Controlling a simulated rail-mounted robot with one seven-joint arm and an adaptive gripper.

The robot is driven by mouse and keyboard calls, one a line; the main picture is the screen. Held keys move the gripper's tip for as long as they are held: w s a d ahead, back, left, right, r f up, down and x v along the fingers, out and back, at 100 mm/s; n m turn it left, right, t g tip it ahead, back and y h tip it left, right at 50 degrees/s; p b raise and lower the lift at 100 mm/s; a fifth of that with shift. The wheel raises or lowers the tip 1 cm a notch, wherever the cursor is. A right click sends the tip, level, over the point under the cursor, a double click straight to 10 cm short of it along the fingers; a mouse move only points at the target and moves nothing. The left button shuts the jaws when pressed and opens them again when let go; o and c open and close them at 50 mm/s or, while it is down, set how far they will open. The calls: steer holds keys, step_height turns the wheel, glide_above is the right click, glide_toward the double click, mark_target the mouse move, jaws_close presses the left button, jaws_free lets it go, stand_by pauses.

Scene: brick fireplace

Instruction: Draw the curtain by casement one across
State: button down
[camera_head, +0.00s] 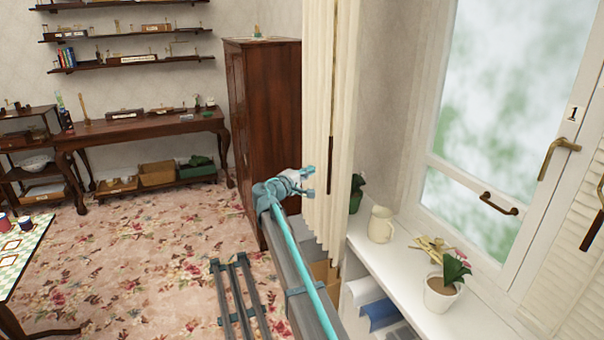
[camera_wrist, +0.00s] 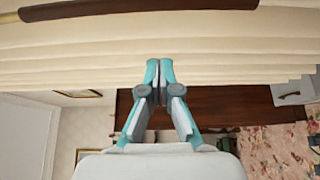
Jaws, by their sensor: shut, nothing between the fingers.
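The cream pleated curtain (camera_head: 318,100) hangs gathered in a narrow bundle to the left of casement one (camera_head: 515,110), which bears a "1" plate. A wand with a dark brown grip (camera_head: 330,165) hangs down the curtain's front. My gripper (camera_head: 309,181) is at the curtain's left edge, left of the grip; I cannot tell whether it touches the cloth. In the wrist view my gripper (camera_wrist: 160,68) is shut and empty, its tips over the lower folds of the curtain (camera_wrist: 220,45). The brown wand (camera_wrist: 90,12) crosses the top of that view, apart from the fingertips.
The white sill (camera_head: 400,260) holds a cream jug (camera_head: 381,225), a potted plant (camera_head: 441,290) and a dark green pot (camera_head: 355,195). A brass window handle (camera_head: 555,155) juts from the frame. A tall wooden cabinet (camera_head: 262,130) stands behind my arm. Carpet (camera_head: 150,250) is open at left.

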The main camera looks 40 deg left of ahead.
steer(key=w+d+p, duration=0.2)
steer(key=d, duration=0.1)
steer(key=shift+w+d+p, duration=0.3)
steer(key=shift+w+p, duration=0.1)
